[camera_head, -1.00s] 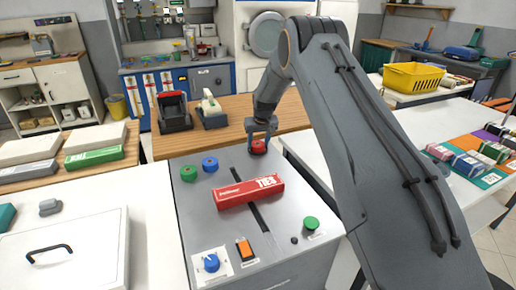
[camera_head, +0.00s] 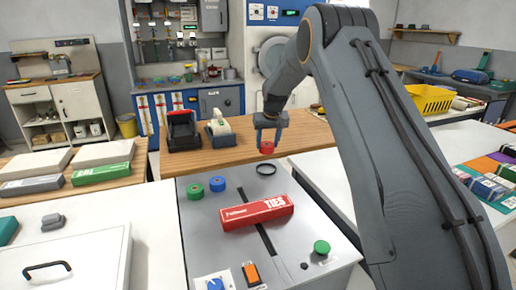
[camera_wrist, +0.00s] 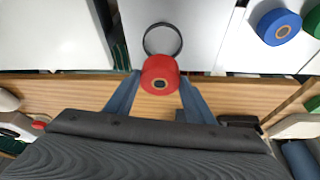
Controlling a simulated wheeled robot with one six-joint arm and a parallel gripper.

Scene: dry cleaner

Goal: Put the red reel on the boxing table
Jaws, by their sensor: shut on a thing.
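The red reel (camera_head: 267,148) is held between the fingertips of my gripper (camera_head: 268,138), raised above the back edge of the grey bench. In the wrist view the red reel (camera_wrist: 160,74) sits between the two blue-grey fingers, over the gap line between the pale bench and the wood. A wooden table (camera_head: 242,152) runs behind the grey bench; no label shows which surface is the boxing table. A dark ring (camera_head: 266,168) lies on the grey bench just in front of and below the reel.
The grey bench (camera_head: 205,241) holds a blue reel (camera_head: 217,184), a green reel (camera_head: 195,191), a red TIES box (camera_head: 257,212) and controls. Two tape dispensers (camera_head: 220,130) (camera_head: 183,131) stand on the wooden table. The wood right of them looks clear.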

